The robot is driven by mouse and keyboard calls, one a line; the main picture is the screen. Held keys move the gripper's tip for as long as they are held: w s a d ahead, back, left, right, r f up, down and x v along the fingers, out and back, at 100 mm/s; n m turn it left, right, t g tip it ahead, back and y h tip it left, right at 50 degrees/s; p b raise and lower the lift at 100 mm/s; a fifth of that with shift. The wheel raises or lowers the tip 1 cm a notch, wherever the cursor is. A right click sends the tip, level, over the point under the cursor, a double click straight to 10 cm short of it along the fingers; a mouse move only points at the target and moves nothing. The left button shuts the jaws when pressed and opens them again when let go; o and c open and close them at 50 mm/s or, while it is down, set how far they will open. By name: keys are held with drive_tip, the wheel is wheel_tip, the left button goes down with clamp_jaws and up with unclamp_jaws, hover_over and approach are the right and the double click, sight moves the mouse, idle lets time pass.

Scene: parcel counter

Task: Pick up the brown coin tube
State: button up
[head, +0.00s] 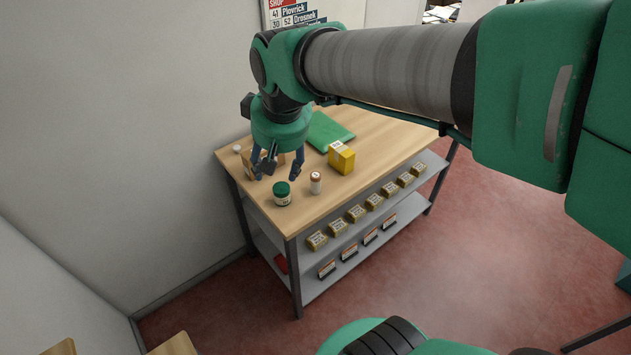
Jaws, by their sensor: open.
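A small upright cylinder with a pale label and reddish-brown ends, which looks like the brown coin tube (315,183), stands near the front edge of the wooden counter. My gripper (277,174) points down over the left end of the counter, fingers apart, with nothing seen between them. It is to the left of the tube and apart from it. How high the fingertips are above the counter is hard to tell.
A green-lidded jar (282,195) stands just left of the tube. A yellow box (341,157) and a green flat packet (327,131) lie behind. A tan box (247,160) is partly hidden by my gripper. The counter's right part (400,137) is clear.

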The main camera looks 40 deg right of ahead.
drive_tip(key=w+d+f+g+p, duration=0.25)
drive_tip(key=w+d+f, duration=0.25)
drive_tip(key=w+d, duration=0.5)
drive_tip(key=m+g+p, duration=0.1)
drive_tip(key=m+p, duration=0.1)
drive_tip(key=p, duration=0.1)
hover_over(316, 175)
wheel_tip(316, 175, down, 13)
drive_tip(key=shift+f+y, duration=0.25)
drive_tip(key=shift+y, duration=0.05)
drive_tip(key=shift+f+b, duration=0.4)
drive_tip(key=shift+f, duration=3.85)
drive_tip(key=shift+f, duration=0.1)
drive_tip(key=shift+f+b, duration=0.3)
drive_tip(key=shift+f, duration=2.25)
